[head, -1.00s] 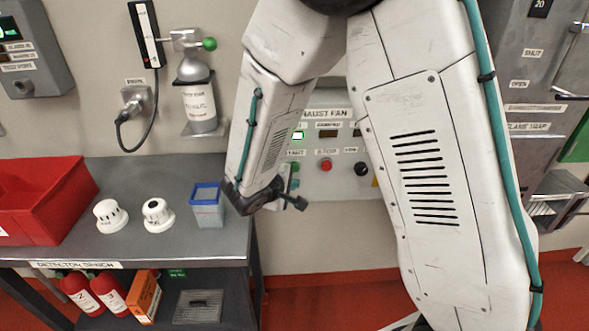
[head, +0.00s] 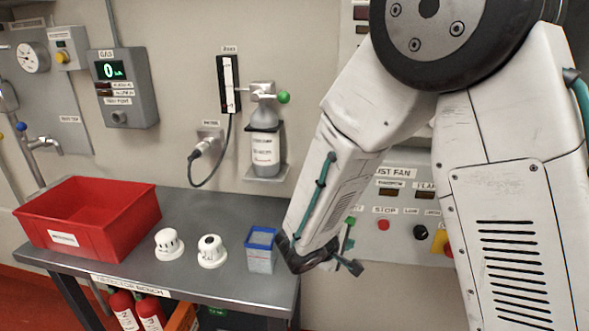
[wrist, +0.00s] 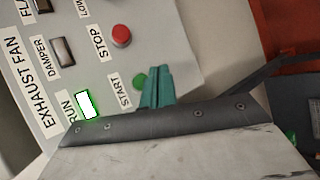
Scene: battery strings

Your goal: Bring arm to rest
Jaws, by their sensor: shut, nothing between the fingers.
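My arm (head: 345,160) reaches down in front of the wall in the head view, bent at a high joint. My gripper (head: 349,232) is at its lower end, right of a blue-rimmed container, with the fan panel (head: 405,215) behind it. In the wrist view my gripper (wrist: 158,72) shows two teal fingers together, with nothing between them. The fingertips appear beside the green START button (wrist: 140,82); whether they touch it I cannot tell. The RUN lamp (wrist: 86,104) is lit, and the red STOP button (wrist: 121,36) is farther up the panel.
The detector bench (head: 120,272) holds a red bin (head: 85,240), two white detectors (head: 168,245) (head: 211,251) and the blue-rimmed container (head: 261,250), close left of my gripper. A gas bottle (head: 264,150) hangs on the wall above. Red cylinders (head: 125,311) stand under the bench.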

